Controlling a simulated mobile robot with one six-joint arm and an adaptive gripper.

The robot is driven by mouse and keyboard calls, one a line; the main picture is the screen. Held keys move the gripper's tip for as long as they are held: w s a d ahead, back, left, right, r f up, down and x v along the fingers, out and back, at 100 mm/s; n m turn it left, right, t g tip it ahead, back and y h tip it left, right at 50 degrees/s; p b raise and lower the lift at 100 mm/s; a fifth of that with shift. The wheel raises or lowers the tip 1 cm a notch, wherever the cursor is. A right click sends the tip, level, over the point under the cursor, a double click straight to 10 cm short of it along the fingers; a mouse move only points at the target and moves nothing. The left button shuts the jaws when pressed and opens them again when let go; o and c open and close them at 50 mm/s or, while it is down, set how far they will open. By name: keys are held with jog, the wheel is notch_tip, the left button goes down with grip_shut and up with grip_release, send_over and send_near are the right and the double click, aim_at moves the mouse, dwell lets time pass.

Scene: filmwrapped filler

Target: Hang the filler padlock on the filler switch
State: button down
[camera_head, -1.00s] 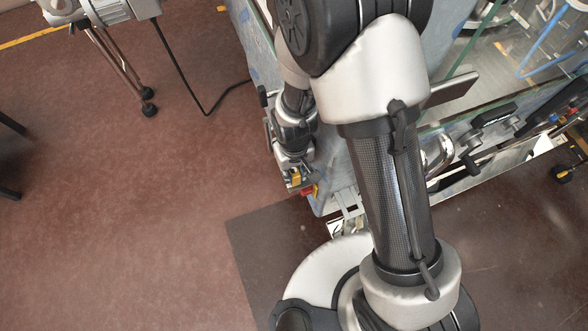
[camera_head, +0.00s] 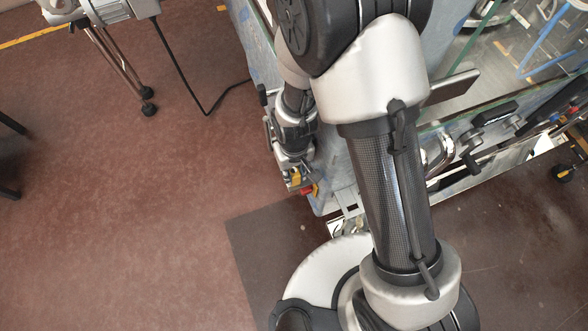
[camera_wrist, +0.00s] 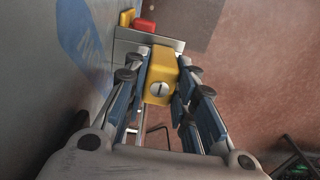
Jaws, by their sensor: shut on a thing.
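The yellow padlock (camera_wrist: 160,75) is between the fingers of my gripper (camera_wrist: 162,88) in the wrist view, with its round slotted keyhole face toward the camera. Its shackle is hidden behind the body. My gripper is shut on it. The switch, with a red part (camera_wrist: 145,25) and a yellow part beside it, is beyond the padlock at the top of the wrist view, near a grey metal plate. In the head view, my gripper (camera_head: 294,172) is low beside the machine's side, with the yellow padlock (camera_head: 295,178) small at its tip, close to the red switch part (camera_head: 308,190). I cannot tell whether they touch.
The blue-grey machine side wall (camera_wrist: 70,70) runs close along the left of my gripper in the wrist view. The machine's front (camera_head: 480,130), with handles and knobs, lies to the right in the head view. Open reddish floor (camera_head: 130,200) lies to the left.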

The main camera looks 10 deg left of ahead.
jog(key=c, duration=1.2)
grip_release()
jog(key=shift+c, duration=0.2)
notch_tip(320, 180, up, 12)
jog(key=shift+f, duration=0.1)
